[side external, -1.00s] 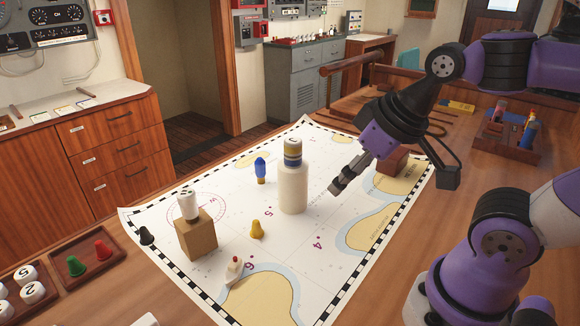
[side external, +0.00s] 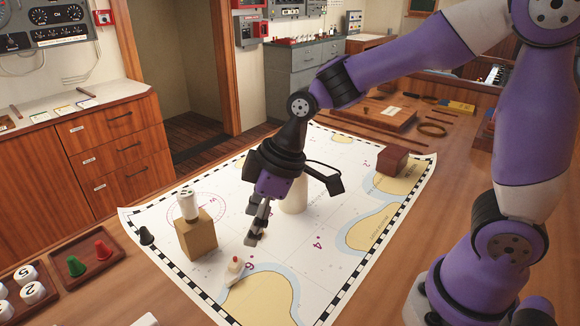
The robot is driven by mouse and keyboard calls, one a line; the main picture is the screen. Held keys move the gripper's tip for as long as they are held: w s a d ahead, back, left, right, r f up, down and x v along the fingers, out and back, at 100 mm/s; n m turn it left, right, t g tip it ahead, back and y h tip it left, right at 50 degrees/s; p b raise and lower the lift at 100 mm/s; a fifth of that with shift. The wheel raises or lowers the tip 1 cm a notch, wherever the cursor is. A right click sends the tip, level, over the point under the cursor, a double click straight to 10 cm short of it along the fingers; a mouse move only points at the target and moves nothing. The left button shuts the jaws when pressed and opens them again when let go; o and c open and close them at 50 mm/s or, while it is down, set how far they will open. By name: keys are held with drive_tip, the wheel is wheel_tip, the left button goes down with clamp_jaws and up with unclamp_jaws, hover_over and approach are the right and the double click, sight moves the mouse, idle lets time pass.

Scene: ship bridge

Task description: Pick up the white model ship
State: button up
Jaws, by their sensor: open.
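The white model ship (side external: 236,271) lies on the sea chart (side external: 318,259), near its front edge, by a tan island shape. It is small, with a red top on its cabin. My gripper (side external: 252,240) is open and points down above the chart, just behind and slightly right of the ship in the picture. No contact with the ship shows. The yellow pawn and the blue piece are hidden behind my gripper and arm.
A wooden block (side external: 196,236) with a white cylinder (side external: 188,205) on it stands left of my gripper. A cream cylinder (side external: 293,196) stands close behind. A brown box (side external: 392,160) sits at the back right.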

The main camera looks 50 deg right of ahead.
sight(235, 263)
drive_tip(key=x, duration=0.9)
drive_tip(key=shift+f, duration=0.25)
drive_tip(key=c, duration=1)
